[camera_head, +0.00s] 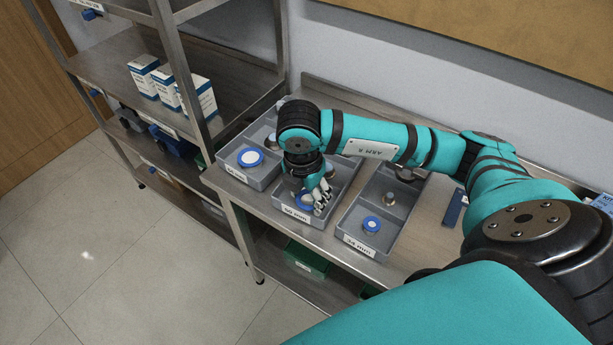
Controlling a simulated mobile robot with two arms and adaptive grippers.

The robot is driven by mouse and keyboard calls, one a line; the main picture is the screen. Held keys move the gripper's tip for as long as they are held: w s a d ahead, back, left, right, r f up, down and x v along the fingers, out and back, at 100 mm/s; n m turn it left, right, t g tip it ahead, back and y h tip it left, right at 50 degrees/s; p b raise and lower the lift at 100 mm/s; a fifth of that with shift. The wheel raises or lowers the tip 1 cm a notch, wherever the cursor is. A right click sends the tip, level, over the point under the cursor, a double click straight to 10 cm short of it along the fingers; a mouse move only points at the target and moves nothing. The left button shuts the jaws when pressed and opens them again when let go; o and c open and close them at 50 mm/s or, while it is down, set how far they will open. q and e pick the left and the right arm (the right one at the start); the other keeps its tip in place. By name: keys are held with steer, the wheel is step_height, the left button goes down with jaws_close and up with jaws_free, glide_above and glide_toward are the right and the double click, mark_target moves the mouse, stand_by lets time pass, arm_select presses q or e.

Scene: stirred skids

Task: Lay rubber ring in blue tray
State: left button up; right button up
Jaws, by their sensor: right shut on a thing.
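My right gripper (318,199) reaches down into the front part of the middle grey tray (286,205). Its fingers are shut on a blue round thing (304,200) that they partly cover; I cannot tell for sure that it is the rubber ring. A blue ring-shaped piece with a pale centre (250,157) lies in the left grey tray (233,174). A smaller one (371,224) lies in the right grey tray (358,246). These trays look grey, and I cannot make out a clearly blue tray. My left gripper is out of view.
The trays stand close together on a metal bench (232,194). Metal knobs lie in the right tray's back compartments. A dark blue object (455,207) lies on the bench at right, partly behind my arm. A shelf rack with white-and-blue boxes (165,82) stands at left.

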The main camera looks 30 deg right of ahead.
steer(key=s+a+r+b, duration=0.1)
steer(key=s+a, duration=0.4)
steer(key=s, duration=0.4)
steer(key=shift+s+a, duration=0.25)
steer(key=shift+a, duration=0.15)
steer(key=w+r+m+g, duration=0.1)
steer(key=w+r+m, duration=0.1)
steer(key=m, duration=0.9)
steer(key=w+r+m+g+y, duration=0.1)
steer(key=w+r+m, duration=0.1)
steer(key=m, duration=0.9)
steer(key=shift+w+a+m, duration=0.3)
steer(key=shift+w, duration=0.55)
